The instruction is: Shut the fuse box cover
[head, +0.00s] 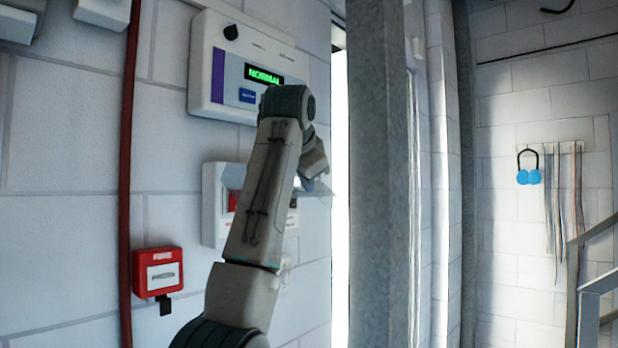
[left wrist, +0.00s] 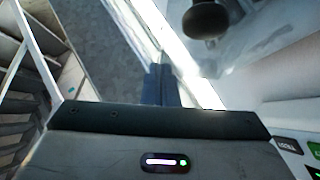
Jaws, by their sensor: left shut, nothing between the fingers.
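The fuse box (head: 212,205) is a white box on the wall with a red part inside. My left arm hides much of its middle. A clear pane that looks like its cover (head: 321,190) stands out from the wall at the right, beside my left gripper (head: 314,182). The cover appears open, but its hinge is hidden. The gripper is shut and empty; whether it touches the pane I cannot tell. In the left wrist view its closed fingers (left wrist: 163,88) point at a bright strip. My right gripper is not in view.
A white panel (head: 215,65) with a green display is above the fuse box. A red call point (head: 157,272) and a red pipe (head: 128,170) are at the left. A grey post (head: 380,180) stands close to the right of my arm.

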